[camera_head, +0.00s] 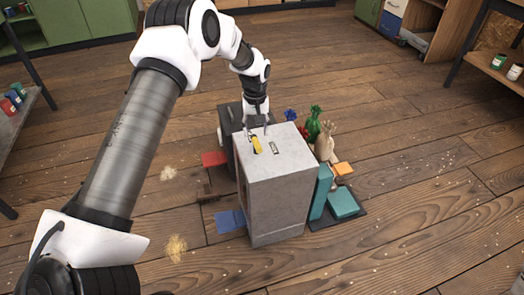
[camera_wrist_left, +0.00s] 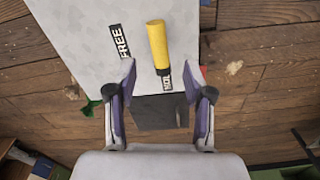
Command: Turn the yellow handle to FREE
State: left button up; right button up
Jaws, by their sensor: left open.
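A yellow handle (camera_head: 256,145) lies on the pale top of a grey box (camera_head: 280,205) on the floor. In the left wrist view the handle (camera_wrist_left: 158,45) runs up and down the picture. A black FREE label (camera_wrist_left: 120,42) is left of it, apart from it. A second dark label (camera_wrist_left: 167,82), hard to read, lies at the handle's lower end, so the handle lines up with that one. My left gripper (camera_head: 258,126) is over the box top's far edge, beside the handle. In the wrist view it (camera_wrist_left: 162,72) is open and empty, its fingers spread below the handle. My right gripper is not in view.
A dark box (camera_head: 226,125) stands behind the grey box. Several colored sacks (camera_head: 325,140) and a teal block (camera_head: 342,202) crowd its right side. Red (camera_head: 214,158) and blue (camera_head: 229,221) flat pieces lie at its left. The wooden floor in front is mostly clear.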

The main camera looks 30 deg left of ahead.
aim_at(256, 141)
pick_arm(q)
notch_tip(256, 141, down, 7)
jog(key=shift+f+b, duration=0.2)
jog(key=shift+b, duration=0.75)
